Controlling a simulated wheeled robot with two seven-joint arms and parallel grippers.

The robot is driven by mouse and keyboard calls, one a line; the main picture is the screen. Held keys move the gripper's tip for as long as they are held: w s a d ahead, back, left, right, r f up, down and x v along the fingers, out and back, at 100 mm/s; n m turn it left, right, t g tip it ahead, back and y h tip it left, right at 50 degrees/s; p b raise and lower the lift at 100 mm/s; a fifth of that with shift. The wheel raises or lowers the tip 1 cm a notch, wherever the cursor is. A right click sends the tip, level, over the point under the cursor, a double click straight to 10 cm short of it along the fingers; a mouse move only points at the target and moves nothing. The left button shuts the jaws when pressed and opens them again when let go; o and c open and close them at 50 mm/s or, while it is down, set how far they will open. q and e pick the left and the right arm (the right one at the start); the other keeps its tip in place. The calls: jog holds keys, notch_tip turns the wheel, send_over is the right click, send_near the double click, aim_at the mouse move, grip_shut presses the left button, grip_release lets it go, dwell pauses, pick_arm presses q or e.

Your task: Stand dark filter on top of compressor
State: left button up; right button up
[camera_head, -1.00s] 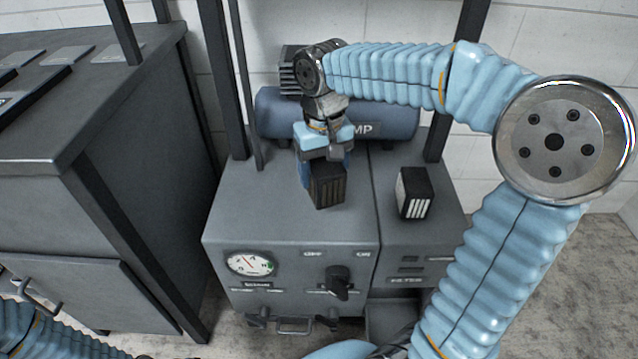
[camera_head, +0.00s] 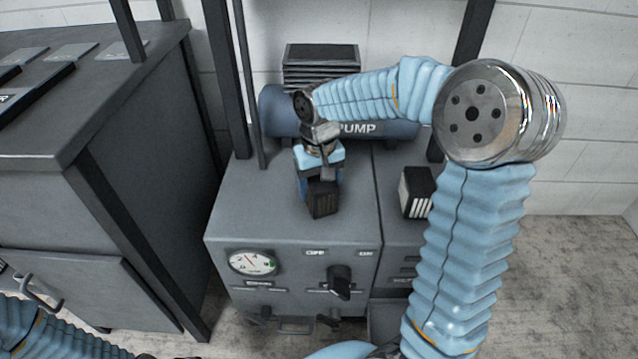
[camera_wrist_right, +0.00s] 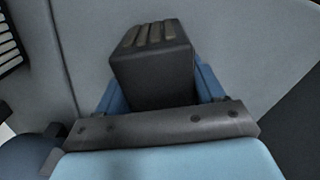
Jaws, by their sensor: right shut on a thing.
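The dark filter (camera_head: 322,199) is a small black box with ribs on one face. My right gripper (camera_head: 319,183) points down and is shut on it, over the left part of the compressor's grey top. In the right wrist view the dark filter (camera_wrist_right: 154,65) sits between the blue fingers. I cannot tell whether its bottom touches the compressor (camera_head: 255,205). The compressor has a gauge and a black knob on its front, and a tank marked PUMP behind. My left gripper is not in view; only part of my left arm shows at lower left.
A second filter with white ribs (camera_head: 416,193) stands on the right part of the top; it shows at the left edge of the wrist view. Dark posts (camera_head: 226,75) rise at the back. A grey cabinet (camera_head: 130,150) stands at left. The top's front left is clear.

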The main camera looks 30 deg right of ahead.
jog(key=o, duration=1.1)
jog(key=shift+f, duration=0.1)
jog(key=shift+r, duration=0.45)
notch_tip(320, 180, up, 12)
jog(key=shift+f+p, duration=0.25)
jog(key=shift+p, duration=0.55)
